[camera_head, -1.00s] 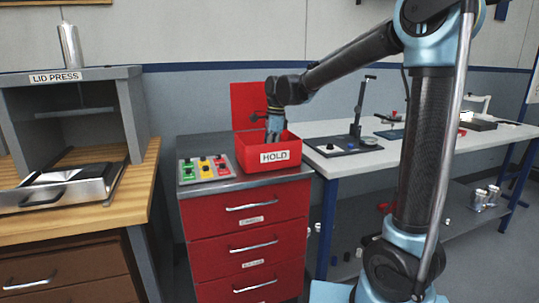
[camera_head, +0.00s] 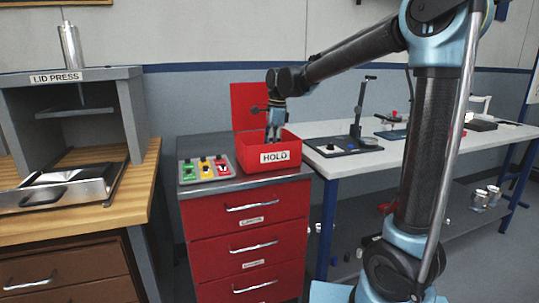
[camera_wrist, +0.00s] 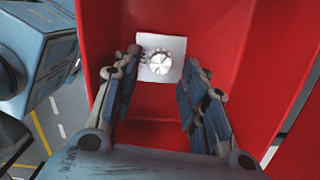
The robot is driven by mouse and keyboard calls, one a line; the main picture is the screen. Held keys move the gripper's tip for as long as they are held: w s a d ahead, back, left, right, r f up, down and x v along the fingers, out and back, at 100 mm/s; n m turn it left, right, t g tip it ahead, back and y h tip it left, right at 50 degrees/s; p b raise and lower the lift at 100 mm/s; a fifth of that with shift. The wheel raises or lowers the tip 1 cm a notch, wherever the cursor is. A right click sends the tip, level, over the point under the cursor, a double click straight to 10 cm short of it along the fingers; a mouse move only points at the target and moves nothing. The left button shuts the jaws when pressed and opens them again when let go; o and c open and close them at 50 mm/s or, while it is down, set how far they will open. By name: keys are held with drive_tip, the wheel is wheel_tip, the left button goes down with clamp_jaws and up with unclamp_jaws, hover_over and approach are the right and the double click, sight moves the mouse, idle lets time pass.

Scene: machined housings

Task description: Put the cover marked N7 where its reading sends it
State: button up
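My gripper (camera_head: 274,139) points down into the open red HOLD box (camera_head: 292,154) on the red drawer cabinet. In the wrist view my gripper (camera_wrist: 161,64) has its two fingers spread apart with nothing pinched between them. A white square plate with a round silver knob (camera_wrist: 175,46) lies on the box floor, beyond the fingertips. It appears to be the cover, but no N7 mark is readable. The box wall hides it in the head view.
The LID PRESS (camera_head: 135,100) stands on a wooden bench at left, with a metal tray (camera_head: 70,186). A white table (camera_head: 330,128) at right holds a black stand (camera_head: 343,146) and other items.

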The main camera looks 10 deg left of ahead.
wheel_tip(320, 180, up, 9)
drive_tip(key=d, duration=0.1)
drive_tip(key=shift+w, duration=0.25)
drive_tip(key=s+d+f+n+t, duration=0.1)
drive_tip(key=s+d+f+n, duration=0.15)
drive_tip(key=d, duration=0.55)
drive_tip(key=s+d+f+n, duration=0.2)
drive_tip(key=s+d+f, duration=0.1)
drive_tip(key=d, duration=0.6)
drive_tip(key=s+d+f+n+t, duration=0.1)
drive_tip(key=s+d+f+n, duration=0.15)
drive_tip(key=d, duration=0.55)
drive_tip(key=s+d+f+n, duration=0.3)
drive_tip(key=s+d+f, duration=0.3)
drive_tip(key=s+f, duration=0.1)
drive_tip(key=s+d+f+n+h, duration=0.1)
drive_tip(key=s+d+f+n, duration=0.2)
drive_tip(key=s+d+f, duration=0.3)
wheel_tip(320, 180, down, 4)
drive_tip(key=shift+s+d+f+n+t, duration=0.15)
drive_tip(key=shift+s+d+n+t, duration=0.2)
drive_tip(key=shift+s, duration=0.45)
drive_tip(key=shift+a, duration=0.1)
drive_tip(key=shift+w+f, duration=0.2)
drive_tip(key=shift+w, duration=0.3)
